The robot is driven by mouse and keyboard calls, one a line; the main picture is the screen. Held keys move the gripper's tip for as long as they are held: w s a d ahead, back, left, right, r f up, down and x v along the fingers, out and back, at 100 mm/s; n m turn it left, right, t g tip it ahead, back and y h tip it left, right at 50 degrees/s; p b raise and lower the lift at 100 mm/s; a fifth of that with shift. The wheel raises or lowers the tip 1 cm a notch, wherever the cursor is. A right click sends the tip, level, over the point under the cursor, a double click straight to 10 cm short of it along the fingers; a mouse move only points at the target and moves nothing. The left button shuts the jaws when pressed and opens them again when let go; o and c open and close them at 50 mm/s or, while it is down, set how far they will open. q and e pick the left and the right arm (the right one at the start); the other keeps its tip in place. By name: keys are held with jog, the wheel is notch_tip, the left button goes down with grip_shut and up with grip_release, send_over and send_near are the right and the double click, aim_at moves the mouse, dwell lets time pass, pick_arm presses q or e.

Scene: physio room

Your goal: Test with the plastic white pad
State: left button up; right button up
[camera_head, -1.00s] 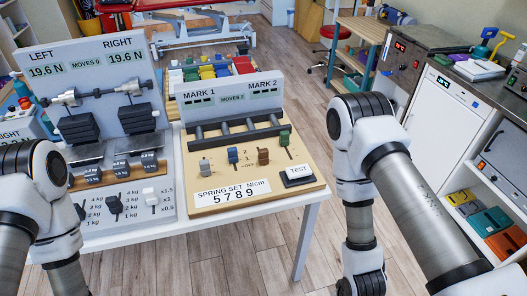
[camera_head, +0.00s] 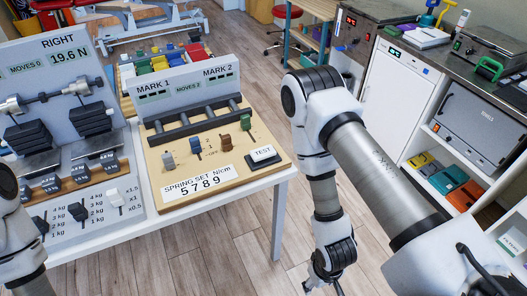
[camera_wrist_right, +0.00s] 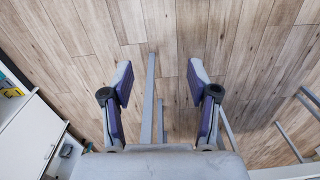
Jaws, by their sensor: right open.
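The white pad marked TEST (camera_head: 263,153) sits on a dark base at the right front corner of the wooden spring board (camera_head: 175,204) in the head view. Nothing touches it. My right gripper (camera_head: 325,282) hangs low, to the right of the table and apart from the pad, partly cut off by the bottom edge. In the right wrist view my right gripper (camera_wrist_right: 161,82) is open and empty, its two fingers wide apart above the wood floor. My left arm shows at the left edge, but its gripper is out of view.
Several coloured levers, such as the brown lever (camera_head: 226,142), stand on the board left of the pad. A weight balance unit (camera_head: 60,120) stands further left on the white table (camera_head: 141,229). A white cabinet (camera_head: 393,88) stands at the right. Floor between is clear.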

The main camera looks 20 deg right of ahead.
jog(key=shift+w, duration=0.15)
jog(key=c, duration=0.6)
jog(key=w+t, duration=0.2)
jog(key=w, duration=0.3)
jog(key=shift+a+r+n+t, duration=0.15)
jog(key=shift+r+n+t, duration=0.1)
jog(key=shift+n+t, duration=0.15)
grip_shut()
jog(key=w+d+r+t+b, duration=0.1)
jog(key=w+r+t+b, duration=0.2)
jog(key=w+r+t, duration=0.3)
jog(key=w+d+r+t+b, duration=0.1)
jog(key=w+r+t+b, duration=0.3)
jog(key=w+r, duration=0.7)
jog(key=w+t, duration=0.2)
jog(key=w, duration=0.4)
jog(key=shift+w+d+r+y, duration=0.25)
jog(key=shift+w+r+y, duration=0.05)
jog(key=shift+w+r, duration=0.1)
